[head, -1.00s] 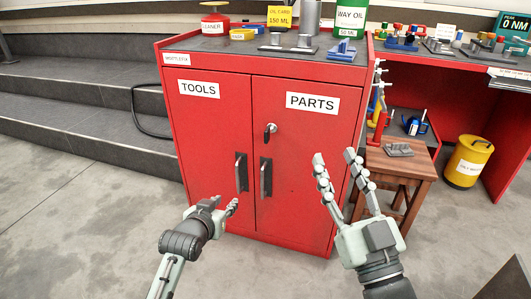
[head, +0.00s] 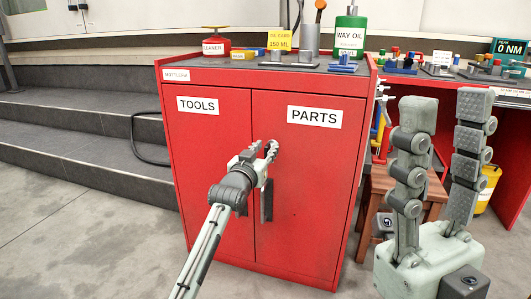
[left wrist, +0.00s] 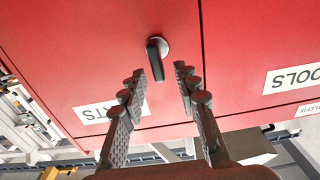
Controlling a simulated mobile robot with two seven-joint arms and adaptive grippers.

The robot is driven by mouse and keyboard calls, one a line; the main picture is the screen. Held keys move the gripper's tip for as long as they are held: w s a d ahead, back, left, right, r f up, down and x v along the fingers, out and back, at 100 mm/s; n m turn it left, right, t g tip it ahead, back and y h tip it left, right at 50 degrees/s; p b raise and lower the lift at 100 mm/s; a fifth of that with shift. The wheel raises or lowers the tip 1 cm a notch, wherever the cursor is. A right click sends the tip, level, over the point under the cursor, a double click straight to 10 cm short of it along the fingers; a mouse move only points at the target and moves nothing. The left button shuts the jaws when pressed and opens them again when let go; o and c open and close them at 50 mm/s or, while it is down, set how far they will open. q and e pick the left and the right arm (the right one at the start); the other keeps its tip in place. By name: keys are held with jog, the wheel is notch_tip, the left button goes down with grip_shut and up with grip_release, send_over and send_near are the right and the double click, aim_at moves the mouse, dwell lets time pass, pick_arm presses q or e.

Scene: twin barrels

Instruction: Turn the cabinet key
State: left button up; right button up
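The red cabinet (head: 300,190) has two doors labelled TOOLS and PARTS, both closed. My left gripper (head: 269,150) is in front of the PARTS door and hides the key in the head view. In the left wrist view, which is upside down, the dark key (left wrist: 156,62) sticks out of its round lock. The left gripper's fingertips (left wrist: 158,72) are open, one on each side of the key, with visible gaps. My right gripper (head: 440,110) is open and empty, close to the head camera, right of the cabinet.
A door handle (head: 267,200) is partly hidden below my left gripper. Bottles and tools, including a green oil can (head: 350,38), stand on the cabinet top. A wooden stool (head: 370,215) stands to the right, partly behind my right gripper. Steps rise at the left.

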pick_arm(q)
jog(key=shift+w+d, duration=0.1)
jog(key=shift+w, duration=0.15)
grip_shut()
